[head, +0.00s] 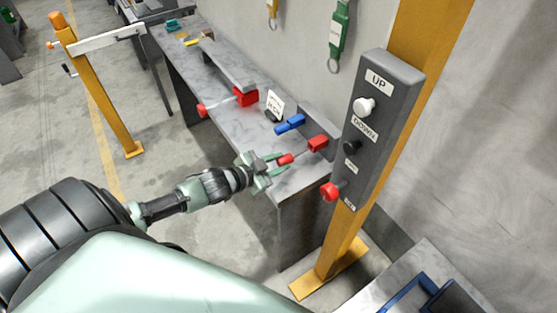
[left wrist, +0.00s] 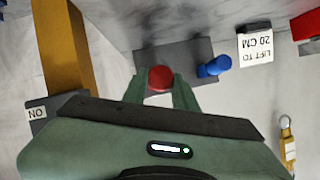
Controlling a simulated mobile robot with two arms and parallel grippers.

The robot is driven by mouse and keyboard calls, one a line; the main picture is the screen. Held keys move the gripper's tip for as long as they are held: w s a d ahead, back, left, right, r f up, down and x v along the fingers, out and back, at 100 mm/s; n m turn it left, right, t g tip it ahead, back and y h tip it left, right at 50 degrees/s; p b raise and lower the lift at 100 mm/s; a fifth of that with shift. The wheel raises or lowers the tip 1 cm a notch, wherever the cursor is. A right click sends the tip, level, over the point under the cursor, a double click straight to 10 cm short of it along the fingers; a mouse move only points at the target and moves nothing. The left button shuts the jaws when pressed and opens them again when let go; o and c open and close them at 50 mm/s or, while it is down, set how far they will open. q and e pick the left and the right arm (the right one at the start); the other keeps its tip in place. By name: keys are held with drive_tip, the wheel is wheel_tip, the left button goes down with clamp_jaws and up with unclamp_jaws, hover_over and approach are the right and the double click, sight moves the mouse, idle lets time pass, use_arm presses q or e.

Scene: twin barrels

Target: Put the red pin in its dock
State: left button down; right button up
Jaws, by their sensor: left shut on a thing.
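My left gripper (head: 278,160) is shut on the small red end (head: 286,159) of the red pin, at the near end of the bench. A thin grey rod runs from it toward a red block (head: 318,144) by a grey plate. In the left wrist view the round red end (left wrist: 160,79) sits between my two green fingers (left wrist: 159,90). I cannot tell how far the rod reaches into the block. A blue pin (head: 290,123) lies beside it; it also shows in the left wrist view (left wrist: 215,66). My right gripper is not in view.
Farther along the bench (head: 222,128) are another red block (head: 245,97) and a red knob (head: 201,110) on a rod. A white sign (head: 276,103) stands between. A grey button box (head: 379,130) on a yellow post (head: 343,245) is close on the right.

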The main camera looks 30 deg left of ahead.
sight(299, 153)
use_arm(q)
drive_tip(key=shift+r, duration=0.1)
idle(0.7)
idle(0.6)
drive_tip(key=shift+p, duration=0.45)
drive_tip(key=shift+w+d+b, duration=0.2)
drive_tip(key=shift+w+d, duration=0.1)
drive_tip(key=shift+w, duration=0.4)
drive_tip(key=shift+w+d+b, duration=0.15)
drive_tip(key=shift+w+d, duration=0.1)
drive_tip(key=shift+w, duration=0.45)
drive_tip(key=shift+w+d+b, duration=0.2)
drive_tip(key=shift+w+d, duration=0.1)
drive_tip(key=shift+w, duration=0.4)
drive_tip(key=shift+w+d+b, duration=0.15)
drive_tip(key=shift+w+d, duration=0.1)
drive_tip(key=shift+w, duration=0.4)
drive_tip(key=shift+w+d, duration=0.15)
drive_tip(key=shift+w, duration=0.15)
drive_tip(key=shift+w, duration=0.15)
drive_tip(key=c, duration=1)
unclamp_jaws()
drive_tip(key=shift+c, duration=0.2)
